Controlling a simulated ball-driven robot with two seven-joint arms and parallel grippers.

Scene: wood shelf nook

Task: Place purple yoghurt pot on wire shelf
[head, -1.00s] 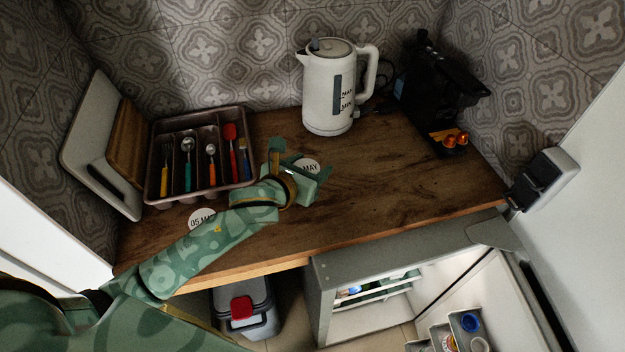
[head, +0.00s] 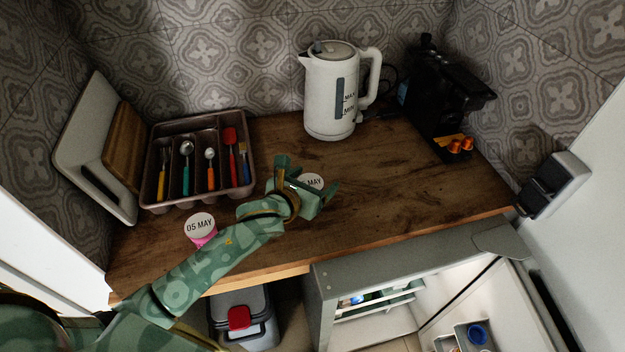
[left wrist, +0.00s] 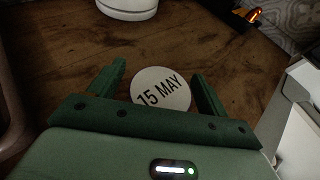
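A pot with a white lid marked 15 MAY (head: 314,180) stands on the wooden counter; its side is hidden, so I cannot tell its colour. My left gripper (head: 306,174) is open, its fingers on either side of that lid. In the left wrist view the lid (left wrist: 160,88) lies between the spread fingers, with gaps visible. A second pot, lid marked 05 MAY (head: 200,229), shows a pink side and stands left of my forearm. The wire shelf (head: 378,301) is partly seen inside the open fridge at lower right. My right gripper is out of view.
A cutlery tray (head: 150,193) and leaning boards (head: 95,150) stand left. A white kettle (head: 328,95) stands behind the gripper, a black coffee machine (head: 440,100) at back right. The counter's right part is clear. The fridge's top (head: 420,255) lies below the counter edge.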

